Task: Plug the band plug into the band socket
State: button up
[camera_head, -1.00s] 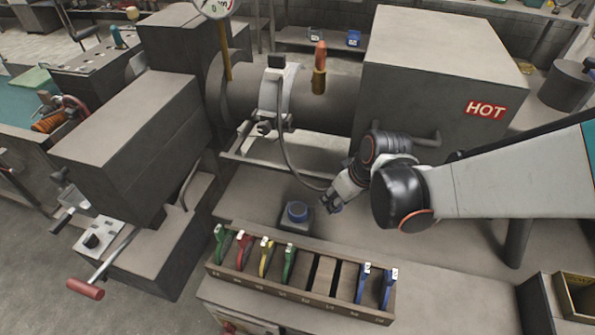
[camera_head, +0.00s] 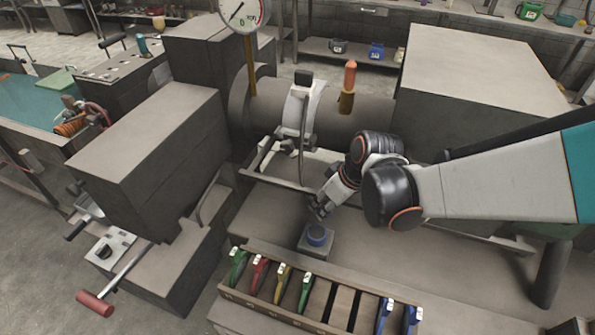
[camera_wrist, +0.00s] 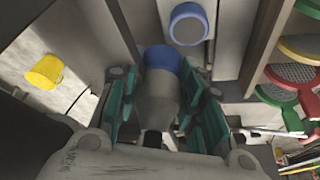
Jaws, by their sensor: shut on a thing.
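The band socket (camera_head: 317,238) is a small grey box with a round blue top on the bench, and its blue ring shows at the top of the wrist view (camera_wrist: 190,23). My gripper (camera_head: 320,210) is just behind and above it in the head view. In the wrist view my gripper (camera_wrist: 165,105) has its green fingers shut on the band plug (camera_wrist: 160,90), a grey tapered body with a blue end. The blue end points toward the socket and is apart from it in the picture. A cable (camera_head: 302,160) hangs from the grey band on the tube (camera_head: 370,112).
A wooden rack (camera_head: 290,305) with green, red, yellow and blue handled tools stands in front of the socket. A large grey box (camera_head: 470,75) is behind my arm. A grey block (camera_head: 150,130) is at left. Bare bench (camera_head: 400,260) lies right of the socket.

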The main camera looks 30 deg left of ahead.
jog(key=shift+s+a+f+b, duration=0.1)
jog(key=shift+s+f+b, duration=0.85)
jog(key=shift+f, duration=0.2)
jog(key=shift+s+a+f+b, duration=0.1)
jog(key=shift+s+f+b, duration=0.8)
jog(key=shift+f, duration=0.2)
jog(key=shift+s, duration=0.1)
jog(key=shift+s+a, duration=0.15)
jog(key=shift+s, duration=0.2)
jog(key=shift+s+a, duration=0.1)
jog(key=shift+s, duration=0.45)
jog(key=shift+s+d+r, duration=0.15)
jog(key=shift+s+d, duration=0.05)
jog(key=shift+s, duration=0.35)
jog(key=shift+w+f, duration=0.1)
jog(key=shift+f, duration=0.1)
jog(key=shift+s+r, duration=0.1)
jog(key=shift+s, duration=0.15)
jog(key=shift+w, duration=0.1)
